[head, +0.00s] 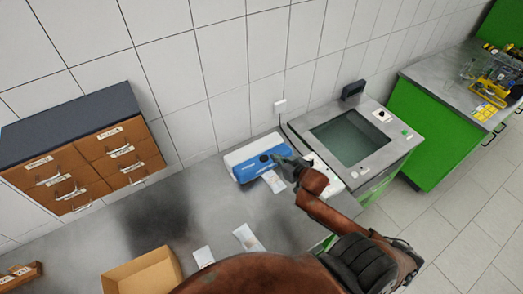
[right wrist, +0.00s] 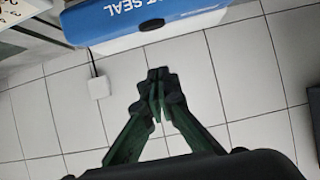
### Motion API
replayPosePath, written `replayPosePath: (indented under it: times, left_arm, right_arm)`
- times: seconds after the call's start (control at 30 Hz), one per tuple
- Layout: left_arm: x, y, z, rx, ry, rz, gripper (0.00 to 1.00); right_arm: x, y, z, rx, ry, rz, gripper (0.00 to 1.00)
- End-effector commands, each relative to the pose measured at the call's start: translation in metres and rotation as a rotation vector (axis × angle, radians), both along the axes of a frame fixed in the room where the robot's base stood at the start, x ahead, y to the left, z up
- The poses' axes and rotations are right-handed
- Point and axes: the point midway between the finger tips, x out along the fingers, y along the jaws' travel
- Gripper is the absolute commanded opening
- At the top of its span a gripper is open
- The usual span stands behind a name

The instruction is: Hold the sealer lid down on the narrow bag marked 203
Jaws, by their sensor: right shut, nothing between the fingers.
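The sealer (head: 238,158) is a white unit with a blue lid (head: 256,167), standing on the steel bench against the tiled wall. In the right wrist view the lid (right wrist: 130,20) fills the top, with "SEAL" lettering on it. A narrow pale bag (head: 274,182) sticks out from the sealer's front edge; its marking is too small to read. My right gripper (head: 279,157) is at the lid's right end, shut and empty; its fingertips also show in the right wrist view (right wrist: 158,75). I cannot tell whether it touches the lid. My left gripper is out of view.
Two more pale bags (head: 204,257) (head: 248,238) lie on the bench (head: 215,205). A cardboard box (head: 143,272) stands at the front and a brown drawer cabinet (head: 85,165) at left. A machine with a dark glass window (head: 350,137) stands right of the sealer.

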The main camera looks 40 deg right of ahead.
Motion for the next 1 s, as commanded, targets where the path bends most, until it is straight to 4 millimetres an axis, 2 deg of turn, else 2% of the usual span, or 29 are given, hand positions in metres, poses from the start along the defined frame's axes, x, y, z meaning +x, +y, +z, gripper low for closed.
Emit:
replayPosePath:
  times: [0.13,0.33,0.47,0.57,0.8,1.0]
  left_arm:
    - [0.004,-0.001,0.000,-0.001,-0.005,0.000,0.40]
    - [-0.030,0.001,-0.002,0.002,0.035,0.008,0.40]
    - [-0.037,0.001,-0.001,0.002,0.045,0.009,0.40]
    - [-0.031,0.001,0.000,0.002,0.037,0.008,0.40]
    - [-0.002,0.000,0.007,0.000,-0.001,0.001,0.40]
    - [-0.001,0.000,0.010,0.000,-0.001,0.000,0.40]
  right_arm:
    - [-0.002,-0.005,0.004,0.006,-0.012,-0.006,0.00]
    - [-0.006,-0.010,0.003,0.005,-0.011,-0.016,0.00]
    - [-0.001,-0.010,0.001,0.005,-0.012,-0.016,0.00]
    - [0.010,-0.011,-0.004,0.006,-0.012,-0.015,0.00]
    - [0.054,-0.015,-0.026,0.004,-0.011,-0.014,0.00]
    - [0.086,-0.018,-0.046,0.005,-0.009,-0.013,0.00]
